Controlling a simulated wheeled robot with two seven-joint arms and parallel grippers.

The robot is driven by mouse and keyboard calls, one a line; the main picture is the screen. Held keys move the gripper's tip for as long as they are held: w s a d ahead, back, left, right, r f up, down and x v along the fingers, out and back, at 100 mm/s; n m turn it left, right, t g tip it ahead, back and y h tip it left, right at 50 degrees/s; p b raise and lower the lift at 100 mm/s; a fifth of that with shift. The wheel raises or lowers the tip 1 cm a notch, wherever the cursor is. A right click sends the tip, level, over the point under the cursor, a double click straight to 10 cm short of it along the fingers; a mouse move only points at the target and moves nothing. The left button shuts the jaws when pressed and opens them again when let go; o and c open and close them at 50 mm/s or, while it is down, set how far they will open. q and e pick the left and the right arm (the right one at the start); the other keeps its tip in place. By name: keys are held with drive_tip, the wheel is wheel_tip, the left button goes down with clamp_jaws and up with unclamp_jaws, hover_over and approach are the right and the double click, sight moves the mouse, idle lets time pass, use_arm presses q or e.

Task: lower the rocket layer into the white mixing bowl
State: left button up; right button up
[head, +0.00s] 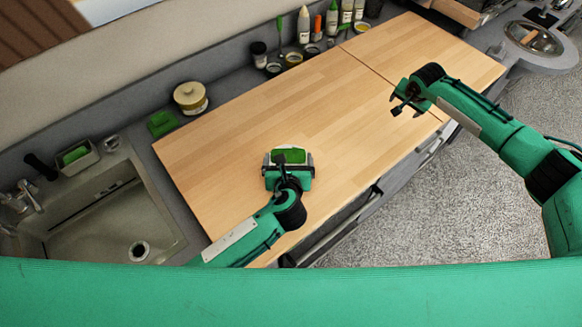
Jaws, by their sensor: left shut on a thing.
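My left gripper (288,163) is over the wooden worktop (222,150) near its front middle. It is shut on the rocket layer (289,156), a flat green piece between its fingers. A pale rim, apparently the white mixing bowl (290,147), shows just behind and around the green piece. The gripper hides most of the bowl, and I cannot tell how high the rocket layer is above it. My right gripper (396,105) is open and empty above the right part of the worktop, well apart from the bowl.
A sink (105,210) lies to the left. A lidded yellowish pot (190,97) and a green block (161,123) stand along the back left. Several bottles and small jars (293,59) line the back edge. The worktop around the bowl is clear.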

use_arm(q)
drive_tip(key=shift+f+b, duration=1)
drive_tip(key=shift+f, duration=1.35)
drive_tip(key=o, duration=0.8)
drive_tip(key=shift+s, duration=0.1)
